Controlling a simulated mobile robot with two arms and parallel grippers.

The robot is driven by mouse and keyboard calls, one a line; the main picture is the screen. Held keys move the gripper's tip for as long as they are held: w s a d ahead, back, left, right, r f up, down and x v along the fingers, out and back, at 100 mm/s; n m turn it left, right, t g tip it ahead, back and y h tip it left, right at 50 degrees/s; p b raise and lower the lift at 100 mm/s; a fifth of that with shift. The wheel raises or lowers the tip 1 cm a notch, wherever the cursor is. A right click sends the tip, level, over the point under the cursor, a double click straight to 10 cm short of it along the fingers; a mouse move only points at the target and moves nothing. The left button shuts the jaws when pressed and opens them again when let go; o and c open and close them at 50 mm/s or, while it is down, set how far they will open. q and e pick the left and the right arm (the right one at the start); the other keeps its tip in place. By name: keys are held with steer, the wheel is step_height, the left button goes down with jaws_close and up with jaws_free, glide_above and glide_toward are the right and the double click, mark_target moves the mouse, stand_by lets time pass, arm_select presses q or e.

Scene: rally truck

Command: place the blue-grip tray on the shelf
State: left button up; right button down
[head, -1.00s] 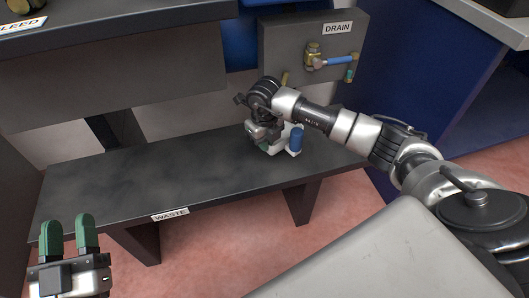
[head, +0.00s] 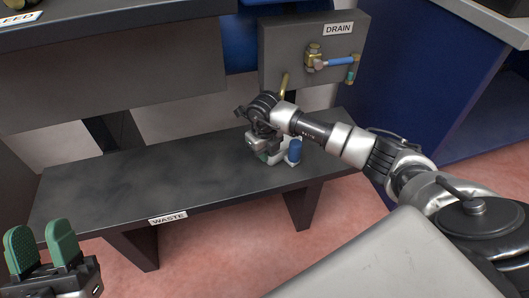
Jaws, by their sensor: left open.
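The blue-grip tray (head: 286,160) is a small white piece with an upright blue grip (head: 295,150). It sits on the dark shelf (head: 120,187) labelled WASTE, towards its right end. My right gripper (head: 263,155) reaches down at the left side of the tray, close against it. Its fingers are mostly hidden by its own body, so I cannot tell whether they hold the tray. My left gripper (head: 42,245) is at the lower left, in front of the shelf, with its green fingers apart and nothing between them.
A grey DRAIN panel (head: 275,50) with a brass valve and blue lever (head: 333,63) hangs behind the shelf's right part. A brass spout (head: 284,83) sticks down near my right wrist. A blue cabinet (head: 410,85) stands at the right. The shelf's left and middle are clear.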

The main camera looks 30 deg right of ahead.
steer(key=shift+f, duration=0.1)
steer(key=c, duration=1.3)
jaws_free()
steer(key=shift+c, duration=0.2)
